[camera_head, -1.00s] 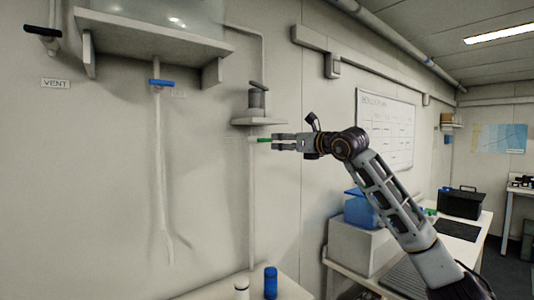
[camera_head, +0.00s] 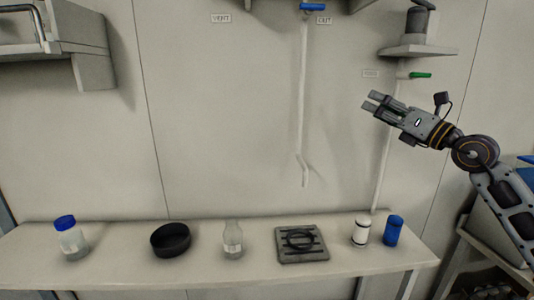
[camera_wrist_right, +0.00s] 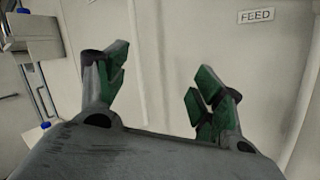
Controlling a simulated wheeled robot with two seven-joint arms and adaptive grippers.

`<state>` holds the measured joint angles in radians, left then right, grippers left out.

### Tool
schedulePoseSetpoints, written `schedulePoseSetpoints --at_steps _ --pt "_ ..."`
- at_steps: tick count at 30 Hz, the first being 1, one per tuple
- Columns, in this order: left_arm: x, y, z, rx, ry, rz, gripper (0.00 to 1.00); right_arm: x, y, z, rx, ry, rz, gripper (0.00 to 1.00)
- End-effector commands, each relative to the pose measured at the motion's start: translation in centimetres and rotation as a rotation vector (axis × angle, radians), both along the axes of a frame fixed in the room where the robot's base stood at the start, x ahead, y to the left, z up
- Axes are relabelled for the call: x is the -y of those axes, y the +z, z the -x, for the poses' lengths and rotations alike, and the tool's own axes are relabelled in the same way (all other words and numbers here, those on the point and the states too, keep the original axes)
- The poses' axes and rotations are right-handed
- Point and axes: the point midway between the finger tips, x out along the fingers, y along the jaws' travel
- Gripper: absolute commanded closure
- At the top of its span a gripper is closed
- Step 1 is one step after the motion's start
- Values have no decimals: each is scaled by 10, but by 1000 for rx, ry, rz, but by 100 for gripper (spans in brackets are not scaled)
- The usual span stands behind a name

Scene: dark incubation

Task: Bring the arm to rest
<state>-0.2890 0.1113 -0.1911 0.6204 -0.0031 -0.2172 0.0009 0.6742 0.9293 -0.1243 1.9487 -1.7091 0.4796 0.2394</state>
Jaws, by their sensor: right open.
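My right gripper (camera_head: 371,103) is raised in front of the wall at the right of the head view. It is open and empty, its fingers pointing left. The right wrist view shows its two spread fingers (camera_wrist_right: 160,85) with green pads and only wall and a pale pipe between and behind them. A green valve handle (camera_head: 420,75) sits just above the gripper, apart from it in the picture. My left gripper is not in view.
Below, a bench (camera_head: 120,268) holds a blue-capped bottle (camera_head: 70,238), a black bowl (camera_head: 171,240), a glass flask (camera_head: 232,240), a dark plate (camera_head: 302,255), a white bottle (camera_head: 361,232) and a blue one (camera_head: 393,231). A tube (camera_head: 304,110) hangs from a blue valve (camera_head: 312,7).

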Motion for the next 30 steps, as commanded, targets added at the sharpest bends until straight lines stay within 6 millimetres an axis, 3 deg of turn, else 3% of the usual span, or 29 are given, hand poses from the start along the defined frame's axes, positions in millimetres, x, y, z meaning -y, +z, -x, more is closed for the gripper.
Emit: schedulePoseSetpoints --at_steps 6,12,20,26,30 --pt "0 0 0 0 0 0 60 -31 -23 12 1 132 -261 32" --pt "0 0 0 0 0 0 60 -38 -44 21 -16 196 -524 32" --pt "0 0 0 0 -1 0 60 -26 -81 27 -69 201 -886 32" --pt "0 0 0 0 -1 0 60 -6 -126 28 -137 141 -1165 32" --pt "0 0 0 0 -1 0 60 8 -166 30 -197 70 -1356 32"
